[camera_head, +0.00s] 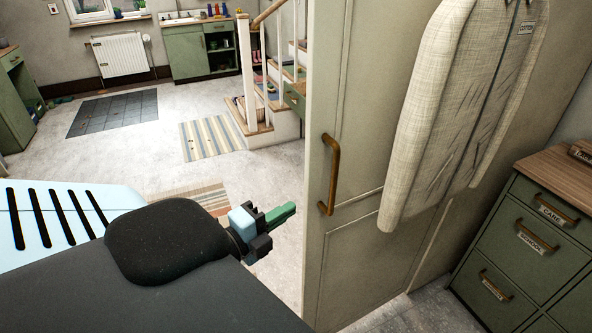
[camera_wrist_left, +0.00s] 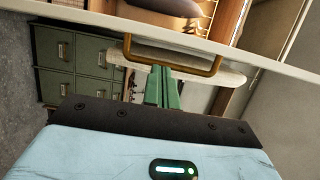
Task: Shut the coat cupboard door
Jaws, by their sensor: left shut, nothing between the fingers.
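The coat cupboard door (camera_head: 345,255) is a tall pale green panel standing at centre right in the head view, with a brass bar handle (camera_head: 331,174) near its left edge. The handle also shows in the wrist view (camera_wrist_left: 205,70), just beyond my fingers. My left gripper (camera_head: 284,213) has green fingers, shut and empty, left of the door edge and a little below the handle. In the wrist view its fingertips (camera_wrist_left: 162,75) overlap the handle; I cannot tell if they touch. My right gripper is out of view.
A cloth-covered ironing board (camera_head: 440,110) hangs in front of the door's right part. A green drawer cabinet (camera_head: 530,235) stands at the right. Stairs (camera_head: 262,115) rise behind the door's left side. The floor (camera_head: 150,155) at left is mostly open, with mats.

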